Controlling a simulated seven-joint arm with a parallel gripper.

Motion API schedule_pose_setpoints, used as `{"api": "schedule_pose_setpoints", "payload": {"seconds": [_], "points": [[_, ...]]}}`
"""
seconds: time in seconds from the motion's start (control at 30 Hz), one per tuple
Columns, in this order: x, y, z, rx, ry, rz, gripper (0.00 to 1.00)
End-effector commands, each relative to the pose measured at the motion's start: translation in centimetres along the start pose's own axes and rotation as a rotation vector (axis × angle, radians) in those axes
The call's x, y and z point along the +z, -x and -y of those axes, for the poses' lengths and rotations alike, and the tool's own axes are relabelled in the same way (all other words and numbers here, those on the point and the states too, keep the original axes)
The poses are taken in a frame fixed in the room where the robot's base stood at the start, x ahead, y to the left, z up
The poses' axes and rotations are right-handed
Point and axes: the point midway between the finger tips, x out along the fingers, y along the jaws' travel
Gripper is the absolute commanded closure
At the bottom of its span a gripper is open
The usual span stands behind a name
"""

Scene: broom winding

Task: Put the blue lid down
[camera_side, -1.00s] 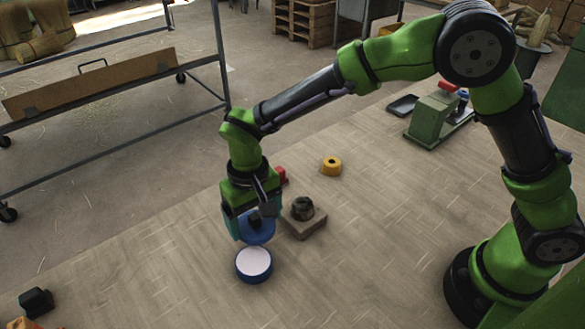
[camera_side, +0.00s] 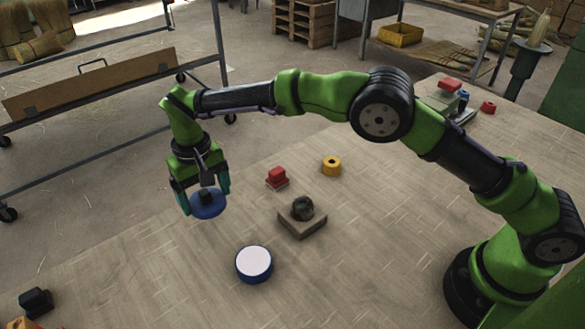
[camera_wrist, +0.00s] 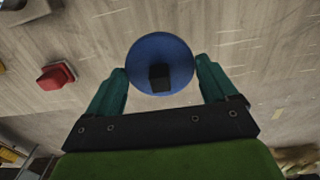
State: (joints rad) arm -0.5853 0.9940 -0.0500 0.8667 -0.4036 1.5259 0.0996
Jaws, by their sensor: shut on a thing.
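The blue lid (camera_side: 208,206) is a round disc with a black block-shaped knob on top. My gripper (camera_side: 204,194) points down with its teal fingers on either side of the lid and is shut on it. In the wrist view the lid (camera_wrist: 150,48) is between the fingertips (camera_wrist: 160,68), with wood tabletop behind it. I cannot tell how high it is over the table. A round blue container with a white top (camera_side: 254,263) stands on the table, in front and to the right of the lid, apart from it.
A black-knobbed object (camera_side: 36,302) is at the lower left. The wood tabletop (camera_side: 150,265) is bare around the lid. A metal rack (camera_side: 100,135) stands beyond.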

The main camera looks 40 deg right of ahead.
Motion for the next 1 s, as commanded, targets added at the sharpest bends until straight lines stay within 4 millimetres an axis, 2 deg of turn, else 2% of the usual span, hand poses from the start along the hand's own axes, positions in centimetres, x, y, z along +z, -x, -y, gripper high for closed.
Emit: {"api": "schedule_pose_setpoints", "payload": {"seconds": [0.43, 0.87, 0.9, 0.97, 1.0], "points": [[0.0, -5.8, 0.0, -0.001, -0.001, 0.001, 0.43], [0.0, -6.5, 0.0, -0.002, -0.001, 0.000, 0.43], [0.0, -6.4, 0.0, -0.002, -0.001, -0.001, 0.10], [0.0, -6.4, 0.0, -0.002, -0.001, -0.001, 0.01], [0.0, -6.4, 0.0, -0.002, -0.001, 0.000, 0.00]]}}
